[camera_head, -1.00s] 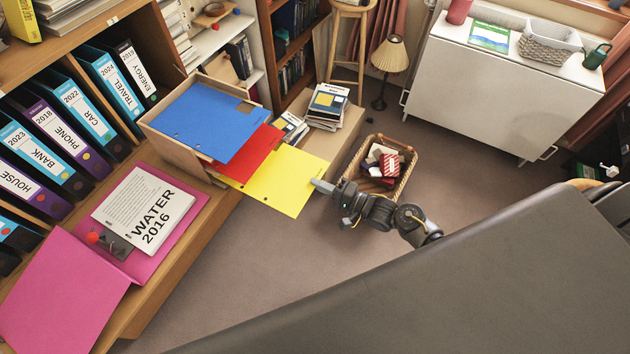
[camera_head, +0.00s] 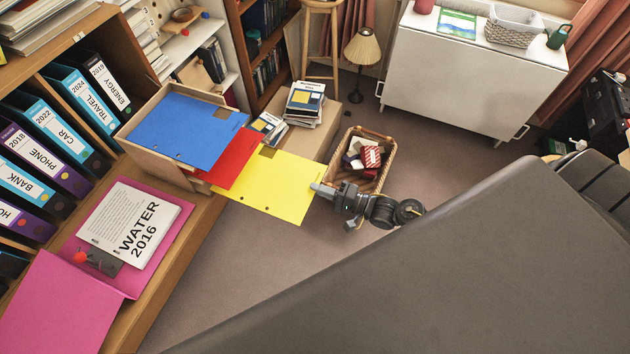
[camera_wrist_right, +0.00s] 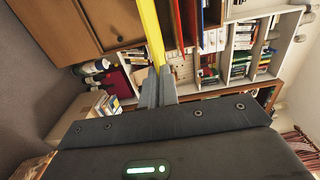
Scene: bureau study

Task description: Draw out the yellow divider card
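The yellow divider card (camera_head: 285,185) sticks out far to the right past the red card (camera_head: 235,162), beneath it, in the head view. A blue card (camera_head: 185,128) lies on top of both. My right gripper (camera_head: 319,189) is at the yellow card's right edge. In the right wrist view my right gripper (camera_wrist_right: 158,76) has its fingers closed on the edge of the yellow card (camera_wrist_right: 151,35). My left gripper is not in view.
A wicker basket (camera_head: 384,180) with small boxes stands on the floor just behind my right gripper. A stack of books (camera_head: 306,104) sits on a carton behind the yellow card. A pink folder (camera_head: 60,310) lies open at lower left. The carpet (camera_head: 240,270) in front is clear.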

